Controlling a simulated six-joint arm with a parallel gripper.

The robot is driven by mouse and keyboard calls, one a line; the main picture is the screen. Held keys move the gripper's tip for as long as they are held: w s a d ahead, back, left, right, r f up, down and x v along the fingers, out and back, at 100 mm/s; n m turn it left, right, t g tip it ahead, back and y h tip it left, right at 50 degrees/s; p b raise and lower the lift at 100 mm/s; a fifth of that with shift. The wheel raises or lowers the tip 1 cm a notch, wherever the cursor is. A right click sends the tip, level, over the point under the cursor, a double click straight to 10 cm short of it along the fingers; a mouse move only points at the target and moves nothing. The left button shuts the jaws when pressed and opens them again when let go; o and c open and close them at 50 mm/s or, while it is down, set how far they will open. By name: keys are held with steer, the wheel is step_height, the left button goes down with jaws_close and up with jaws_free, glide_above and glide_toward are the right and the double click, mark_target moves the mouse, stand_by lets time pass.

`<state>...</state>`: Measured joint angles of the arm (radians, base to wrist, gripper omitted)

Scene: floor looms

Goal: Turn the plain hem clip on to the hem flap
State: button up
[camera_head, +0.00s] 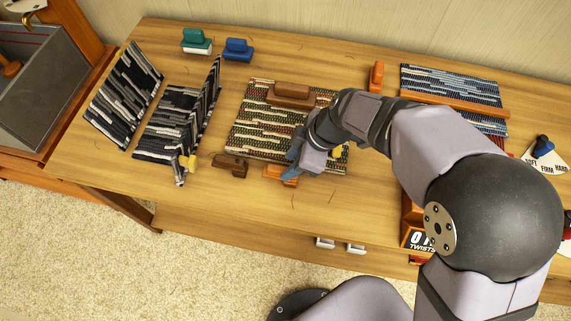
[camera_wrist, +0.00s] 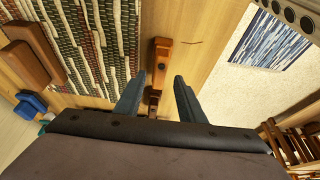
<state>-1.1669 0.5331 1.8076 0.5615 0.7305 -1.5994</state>
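An orange-brown wooden clip (camera_head: 280,174) lies at the front edge of the patterned mat (camera_head: 262,120) in the head view. It shows in the wrist view (camera_wrist: 161,52) just beyond the fingers. A darker brown clip (camera_head: 230,164) lies to its left, and a dark piece (camera_wrist: 154,98) shows between my fingertips. I cannot tell which clip is the plain hem clip. My gripper (camera_wrist: 157,88) is open, its blue-grey fingers apart, low over the orange-brown clip. A dark striped mat (camera_head: 170,115) at left has a raised, tilted flap (camera_head: 209,98); I cannot tell if it is the hem flap.
A teal clip (camera_head: 196,40) and a blue clip (camera_head: 238,49) stand at the back. A brown wooden block (camera_head: 291,94) rests on the patterned mat. A blue striped mat (camera_head: 450,83) and an upright orange piece (camera_head: 376,76) are at back right. The front table strip is mostly clear.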

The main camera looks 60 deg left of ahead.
steer(key=shift+p+x, duration=0.3)
steer(key=shift+x, duration=1.5)
jaws_close()
